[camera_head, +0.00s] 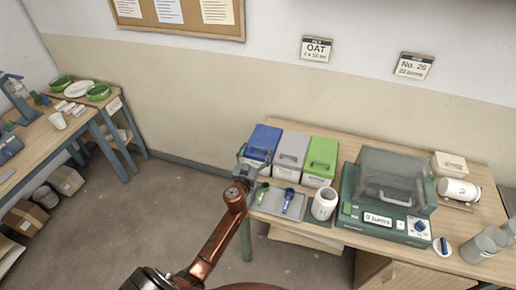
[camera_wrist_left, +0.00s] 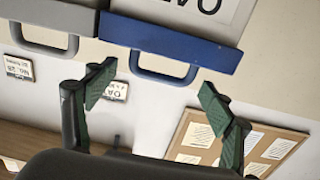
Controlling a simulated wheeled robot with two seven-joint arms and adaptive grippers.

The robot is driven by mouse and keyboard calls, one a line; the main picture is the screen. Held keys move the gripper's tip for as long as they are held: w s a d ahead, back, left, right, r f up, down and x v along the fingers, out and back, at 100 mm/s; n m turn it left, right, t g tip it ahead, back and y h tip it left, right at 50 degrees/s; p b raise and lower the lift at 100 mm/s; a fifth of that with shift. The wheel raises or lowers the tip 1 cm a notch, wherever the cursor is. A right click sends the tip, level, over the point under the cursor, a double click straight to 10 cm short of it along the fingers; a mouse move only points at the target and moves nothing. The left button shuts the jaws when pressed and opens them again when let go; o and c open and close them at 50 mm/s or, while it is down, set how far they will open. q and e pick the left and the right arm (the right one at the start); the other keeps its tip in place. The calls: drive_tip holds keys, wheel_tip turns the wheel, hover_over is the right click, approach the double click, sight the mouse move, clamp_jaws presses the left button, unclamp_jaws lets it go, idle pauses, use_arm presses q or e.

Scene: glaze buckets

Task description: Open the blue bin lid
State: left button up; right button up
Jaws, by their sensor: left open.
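The blue bin (camera_head: 258,162) stands leftmost in the row of three lidded bins on the table. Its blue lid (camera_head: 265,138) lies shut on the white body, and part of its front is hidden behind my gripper. In the left wrist view the picture is upside down; the blue lid (camera_wrist_left: 190,46) spans the top, with its looped blue handle (camera_wrist_left: 165,76) between the line of my fingers. My left gripper (camera_head: 242,157) is at the bin's front left; in the left wrist view (camera_wrist_left: 155,93) its fingers are apart and empty, with no clear contact with the handle.
A grey-lidded bin (camera_head: 291,148) and a green-lidded bin (camera_head: 320,156) stand close to the right. A tray (camera_head: 292,212) with green and blue tools, a white jar (camera_head: 324,203) and a green machine (camera_head: 388,190) are in front and to the right.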

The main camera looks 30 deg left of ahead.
use_arm(q)
drive_tip(key=shift+x, duration=1.05)
